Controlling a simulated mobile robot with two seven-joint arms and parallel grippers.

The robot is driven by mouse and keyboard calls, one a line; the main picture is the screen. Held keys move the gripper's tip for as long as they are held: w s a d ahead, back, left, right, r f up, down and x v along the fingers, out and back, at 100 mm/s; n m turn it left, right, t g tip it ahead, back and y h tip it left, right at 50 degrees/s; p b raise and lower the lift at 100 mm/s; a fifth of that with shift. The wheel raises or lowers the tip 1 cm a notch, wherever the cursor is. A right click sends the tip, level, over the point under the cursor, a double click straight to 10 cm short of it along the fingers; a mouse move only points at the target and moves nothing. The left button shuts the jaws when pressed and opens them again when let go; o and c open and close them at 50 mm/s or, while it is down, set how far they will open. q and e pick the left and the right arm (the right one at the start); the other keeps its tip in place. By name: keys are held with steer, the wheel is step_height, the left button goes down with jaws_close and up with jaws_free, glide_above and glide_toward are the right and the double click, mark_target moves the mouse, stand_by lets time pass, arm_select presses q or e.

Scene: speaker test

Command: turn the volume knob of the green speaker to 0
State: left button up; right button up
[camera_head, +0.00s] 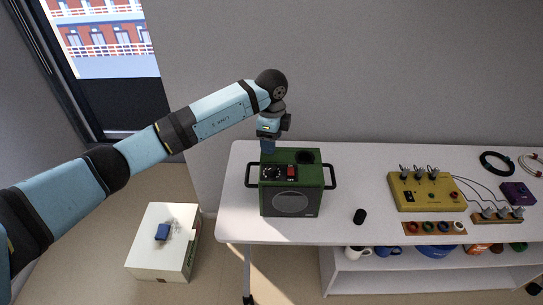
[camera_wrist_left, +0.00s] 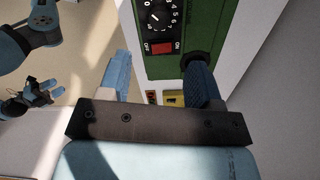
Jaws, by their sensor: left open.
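The green speaker (camera_head: 312,197) stands at the left part of the white table, with a black handle on each side. Its black volume knob (camera_wrist_left: 157,18) sits on a numbered dial near the top edge of the wrist view; I cannot read its setting for sure. A red ON/OFF switch (camera_wrist_left: 161,48) is beside it. My left gripper (camera_head: 268,150) is above the speaker's back left part, pointing down. In the wrist view its two fingers are apart with nothing between them, and the knob is beyond them. At the left of that view, part of my other arm and perhaps its gripper (camera_wrist_left: 38,97) shows.
Farther right are a yellow box (camera_head: 428,191) with levers, cables and a purple box (camera_head: 518,193). A shelf with mugs is below. A white box (camera_head: 160,255) stands on the floor at left.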

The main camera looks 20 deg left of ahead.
arm_select(q)
steer(key=shift+r, duration=1.6)
